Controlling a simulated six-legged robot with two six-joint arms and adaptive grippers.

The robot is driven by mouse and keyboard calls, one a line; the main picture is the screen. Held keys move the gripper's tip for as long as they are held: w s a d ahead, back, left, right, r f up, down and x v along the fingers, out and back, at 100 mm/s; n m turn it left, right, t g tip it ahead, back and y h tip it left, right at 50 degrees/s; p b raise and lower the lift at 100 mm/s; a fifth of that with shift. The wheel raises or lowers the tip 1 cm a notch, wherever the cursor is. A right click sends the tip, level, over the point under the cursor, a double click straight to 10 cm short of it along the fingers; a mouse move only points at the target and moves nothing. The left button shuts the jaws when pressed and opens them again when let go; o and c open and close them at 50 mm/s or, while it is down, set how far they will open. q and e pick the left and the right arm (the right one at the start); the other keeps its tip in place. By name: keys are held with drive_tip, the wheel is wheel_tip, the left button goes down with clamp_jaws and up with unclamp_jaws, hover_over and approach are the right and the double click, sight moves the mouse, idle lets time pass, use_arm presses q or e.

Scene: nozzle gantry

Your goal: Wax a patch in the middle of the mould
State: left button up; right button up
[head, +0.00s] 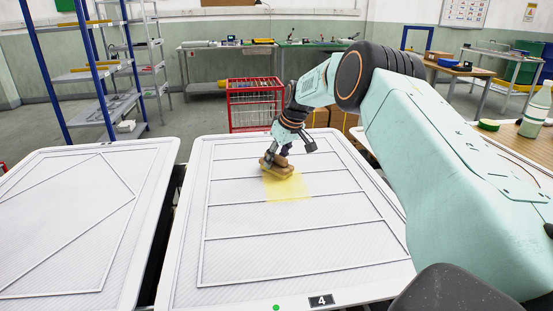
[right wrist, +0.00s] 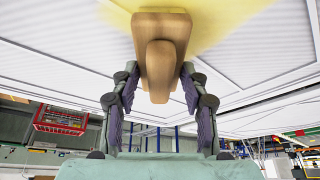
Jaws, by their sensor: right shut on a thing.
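The white mould (head: 300,240) with raised ribs and a number 4 plate lies in the middle of the head view. A yellow translucent patch (head: 292,190) shows on it, somewhat beyond its middle. My right gripper (head: 277,158) is shut on a wooden block tool (head: 281,171) at the far left part of this patch. In the right wrist view the fingers (right wrist: 159,75) stand on both sides of the tool's raised wooden handle (right wrist: 160,70). Its flat base appears to lie on or just over the mould. My left gripper is not in view.
Another white mould (head: 60,225) lies to the left across a narrow dark gap. A red wire crate (head: 254,104) stands behind the middle mould.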

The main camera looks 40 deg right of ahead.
drive_tip(key=shift+r+p, duration=2.7)
drive_tip(key=shift+r, duration=0.35)
wheel_tip(320, 180, up, 3)
drive_tip(key=p, duration=0.3)
drive_tip(key=shift+r, duration=0.1)
drive_tip(key=shift+f, duration=0.2)
drive_tip(key=shift+w+a, duration=0.1)
